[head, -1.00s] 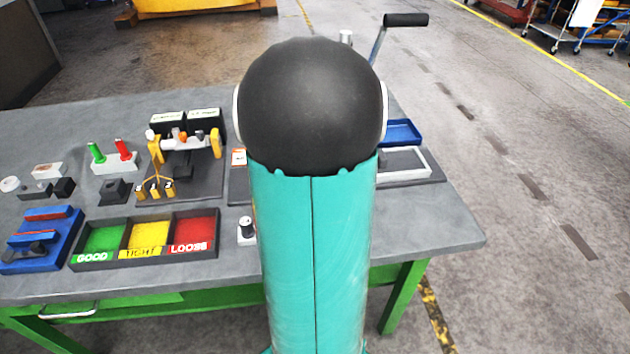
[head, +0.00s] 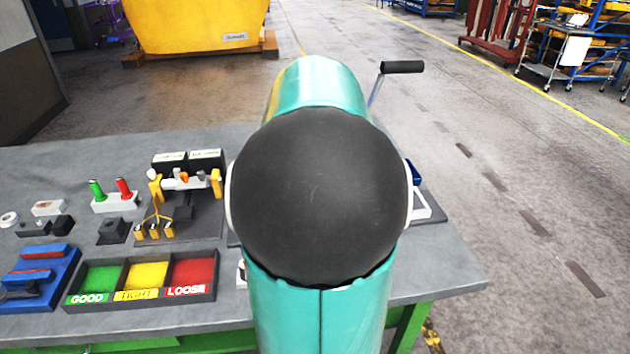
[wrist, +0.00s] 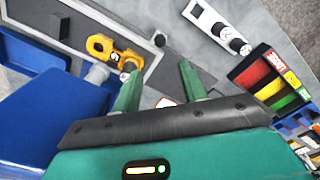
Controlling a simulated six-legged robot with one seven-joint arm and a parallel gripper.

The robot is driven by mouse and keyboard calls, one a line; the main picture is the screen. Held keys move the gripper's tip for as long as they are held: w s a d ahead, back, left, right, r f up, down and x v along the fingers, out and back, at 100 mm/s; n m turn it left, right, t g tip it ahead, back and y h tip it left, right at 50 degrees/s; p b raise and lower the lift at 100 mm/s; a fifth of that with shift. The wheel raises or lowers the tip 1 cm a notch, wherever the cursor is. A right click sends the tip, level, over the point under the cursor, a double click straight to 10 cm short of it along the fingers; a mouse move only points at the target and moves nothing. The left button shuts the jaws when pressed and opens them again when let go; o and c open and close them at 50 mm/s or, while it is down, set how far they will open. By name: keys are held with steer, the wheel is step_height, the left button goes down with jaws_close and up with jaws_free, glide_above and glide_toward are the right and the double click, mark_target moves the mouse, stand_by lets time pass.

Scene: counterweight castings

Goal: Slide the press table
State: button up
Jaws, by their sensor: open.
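My gripper (wrist: 158,74) shows in the wrist view with its two green fingers apart and nothing visible between them. Just beyond the left finger is a yellow ringed piece (wrist: 112,49) beside a pale cylinder end. A long grey plate with a pale border (wrist: 60,30) runs behind it; I cannot tell whether it is the press table. In the head view my arm hides most of the right side of the bench. A crank with a black handle (head: 403,67) rises behind my arm; what it is fixed to is hidden. My gripper is hidden there.
The grey workbench (head: 440,270) holds a three-bin tray (head: 140,308) marked GOOD, TIGHT and LOOSE, green and red plug gauges (head: 112,195), a yellow-armed fixture (head: 185,200) and a blue block (head: 35,285). A blue bin (wrist: 40,115) fills the wrist view's left side.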

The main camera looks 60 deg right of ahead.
steer(key=w+a+t, duration=0.2)
steer(key=w+a, duration=0.2)
steer(key=a, duration=1.3)
steer(key=w+a+t, duration=0.3)
steer(key=a, duration=1.3)
steer(key=w+d+f+m+g+y, duration=0.15)
steer(key=d+m, duration=0.45)
steer(key=d, duration=1)
steer(key=s+d+r+m+g+h, duration=0.1)
steer(key=s+d+m+g, duration=0.2)
steer(key=d, duration=0.5)
steer(key=s+d+r+m+g+h, duration=0.1)
steer(key=s+d+m, duration=0.2)
steer(key=s+d, duration=0.45)
steer(key=shift+t+y, duration=0.25)
steer(key=f, duration=0.4)
steer(key=w+d+f, duration=0.1)
steer(key=f, duration=0.9)
steer(key=shift+w+d, duration=0.15)
steer(key=shift+w, duration=0.25)
